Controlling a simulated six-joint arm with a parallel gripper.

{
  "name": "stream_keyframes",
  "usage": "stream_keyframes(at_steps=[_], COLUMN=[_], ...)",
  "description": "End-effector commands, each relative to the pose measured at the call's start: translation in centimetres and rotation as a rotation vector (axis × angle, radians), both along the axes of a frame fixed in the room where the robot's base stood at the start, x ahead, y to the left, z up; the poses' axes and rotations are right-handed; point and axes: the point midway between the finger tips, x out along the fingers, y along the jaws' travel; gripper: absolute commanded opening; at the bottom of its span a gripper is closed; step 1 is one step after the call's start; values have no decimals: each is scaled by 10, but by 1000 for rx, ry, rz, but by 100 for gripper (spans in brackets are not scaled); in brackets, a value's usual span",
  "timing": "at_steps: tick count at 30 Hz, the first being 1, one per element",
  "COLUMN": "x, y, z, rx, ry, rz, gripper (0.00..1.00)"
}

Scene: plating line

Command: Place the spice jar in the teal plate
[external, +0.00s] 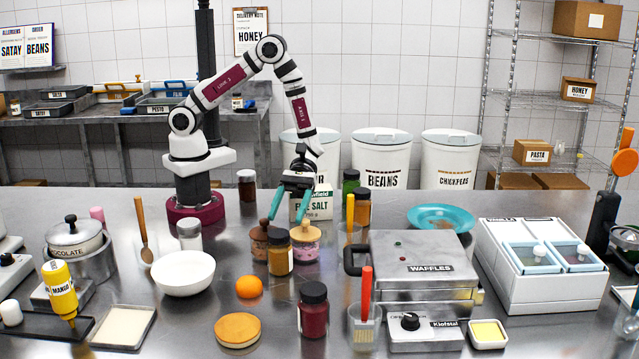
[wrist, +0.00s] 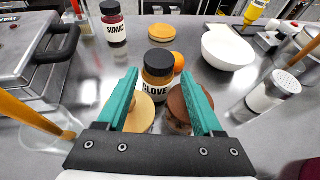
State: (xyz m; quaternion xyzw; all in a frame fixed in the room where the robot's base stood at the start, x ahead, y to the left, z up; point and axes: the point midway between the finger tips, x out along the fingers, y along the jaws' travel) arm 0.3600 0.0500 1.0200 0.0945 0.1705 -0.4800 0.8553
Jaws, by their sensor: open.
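A spice jar labelled CLOVE (wrist: 157,82), with a black lid and brown-yellow contents, stands upright on the steel counter; it also shows in the external view (external: 280,257). My gripper (external: 290,217) is open and empty, pointing down just behind and above this jar. In the wrist view the teal fingers (wrist: 158,76) appear on either side of it, and I see no contact. A dark red jar labelled SUMAC (wrist: 113,26) stands farther off, in front of the clove jar in the external view (external: 313,312). The teal plate (external: 462,213) lies behind the waffle maker; its inside looks brownish.
Two lidded jars, one brown-topped (external: 260,238) and one tan-topped (external: 305,240), stand close behind the clove jar. An orange (external: 249,287), a white bowl (external: 183,275) and a shaker (external: 189,236) are nearby.

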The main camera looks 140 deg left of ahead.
Motion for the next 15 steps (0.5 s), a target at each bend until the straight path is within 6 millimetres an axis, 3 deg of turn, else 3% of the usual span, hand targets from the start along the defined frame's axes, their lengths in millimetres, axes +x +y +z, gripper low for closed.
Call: stream_keyframes(at_steps=[12, 15], x=[34, 37], y=[-54, -59], z=[-29, -31], rx=[2, 4], ry=[-2, -2], rz=[-4, -1], gripper=[68, 68])
